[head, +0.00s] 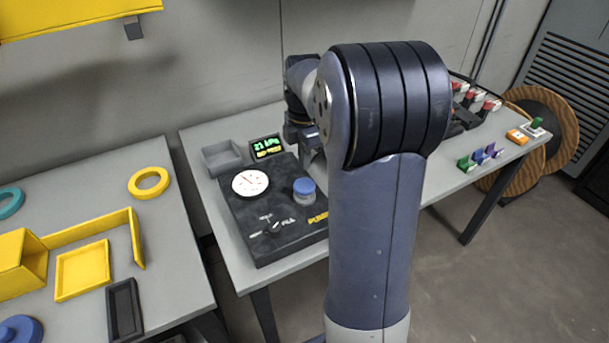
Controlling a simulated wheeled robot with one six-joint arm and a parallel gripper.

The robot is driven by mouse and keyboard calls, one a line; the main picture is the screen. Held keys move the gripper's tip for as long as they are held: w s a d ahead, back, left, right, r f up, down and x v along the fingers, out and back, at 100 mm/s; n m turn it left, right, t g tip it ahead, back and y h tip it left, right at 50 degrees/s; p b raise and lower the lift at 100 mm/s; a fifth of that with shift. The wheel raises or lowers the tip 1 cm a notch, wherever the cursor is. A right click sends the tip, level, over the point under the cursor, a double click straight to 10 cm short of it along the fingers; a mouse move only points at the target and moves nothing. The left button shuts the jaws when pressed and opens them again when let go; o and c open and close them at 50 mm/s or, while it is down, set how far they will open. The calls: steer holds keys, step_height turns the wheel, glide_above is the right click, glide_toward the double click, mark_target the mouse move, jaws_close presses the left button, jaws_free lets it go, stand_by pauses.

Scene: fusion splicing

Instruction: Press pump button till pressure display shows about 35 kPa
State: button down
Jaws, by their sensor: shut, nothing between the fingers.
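The pressure display (267,146) is a small dark box at the back of the pump panel, and its green digits read 21 kPa. The dark pump panel (249,223) lies on the grey table. A round white dial gauge (250,182) with a red needle is set in its upper left. The pump button (304,190) has a blue cap and stands at the panel's right side. A small lever (271,227) sits near the front, with labels too small to read. My gripper (312,158) is shut and empty, just behind the button and partly hidden by my arm.
An empty grey tray (222,158) stands left of the display. The left table holds a yellow ring (148,182), yellow trays and a dark tray (124,311). Small coloured parts (481,156) lie on the table's right end. My arm hides the panel's right edge.

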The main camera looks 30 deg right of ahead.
mark_target(304, 184)
step_height(304, 184, down, 6)
steer(key=shift+r, duration=0.15)
stand_by(0.3)
steer(key=shift+f+b, duration=0.75)
steer(key=shift+f, duration=0.7)
steer(key=shift+s, duration=0.1)
steer(key=shift+a, duration=0.1)
